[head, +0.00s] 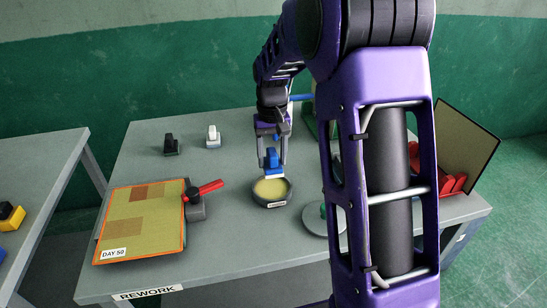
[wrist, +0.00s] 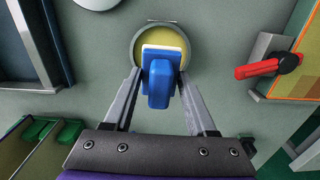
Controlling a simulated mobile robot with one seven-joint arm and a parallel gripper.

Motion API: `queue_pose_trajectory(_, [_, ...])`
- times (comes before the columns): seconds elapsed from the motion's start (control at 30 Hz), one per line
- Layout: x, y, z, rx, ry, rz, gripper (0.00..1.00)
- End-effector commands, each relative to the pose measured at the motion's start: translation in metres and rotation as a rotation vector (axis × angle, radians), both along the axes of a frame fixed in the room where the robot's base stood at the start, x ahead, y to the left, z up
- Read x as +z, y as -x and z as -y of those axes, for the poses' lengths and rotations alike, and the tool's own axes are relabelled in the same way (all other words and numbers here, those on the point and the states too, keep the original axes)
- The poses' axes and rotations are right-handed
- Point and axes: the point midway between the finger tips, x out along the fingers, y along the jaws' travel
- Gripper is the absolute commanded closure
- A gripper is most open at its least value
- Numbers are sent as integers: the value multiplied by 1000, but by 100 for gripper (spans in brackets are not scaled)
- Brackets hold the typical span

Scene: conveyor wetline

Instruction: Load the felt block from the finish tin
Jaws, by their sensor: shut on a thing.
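My gripper (head: 271,150) is shut on a blue-handled block (head: 272,160) with a pale felt pad underneath. In the wrist view the blue block (wrist: 159,84) sits between the two fingers, its pale pad edge (wrist: 161,50) toward the tin. The finish tin (head: 257,196) is a round, dark-rimmed dish with yellowish contents and a small label on its front. In the wrist view its rim (wrist: 133,48) shows around and beyond the pad, which overlaps it. The pad appears at or just above the tin's back part; I cannot tell whether it touches the contents. The pad's underside is hidden.
An orange-edged panel marked "DAY 50" (head: 125,225) lies left, with a red-handled clamp (head: 207,189) at its right edge. Black (head: 171,146) and white (head: 213,137) blocks stand behind. Red items (head: 452,183) and a leaning board (head: 468,143) are right. My arm hides part of the table.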

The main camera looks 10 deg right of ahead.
Motion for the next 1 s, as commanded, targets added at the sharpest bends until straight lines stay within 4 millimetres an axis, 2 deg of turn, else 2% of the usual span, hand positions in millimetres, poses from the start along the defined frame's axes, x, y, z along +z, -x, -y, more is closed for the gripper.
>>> queue_pose_trajectory(0.6, [-55,0,0,0,0,0,88])
queue_pose_trajectory(1.0, [-59,0,0,0,0,0,88])
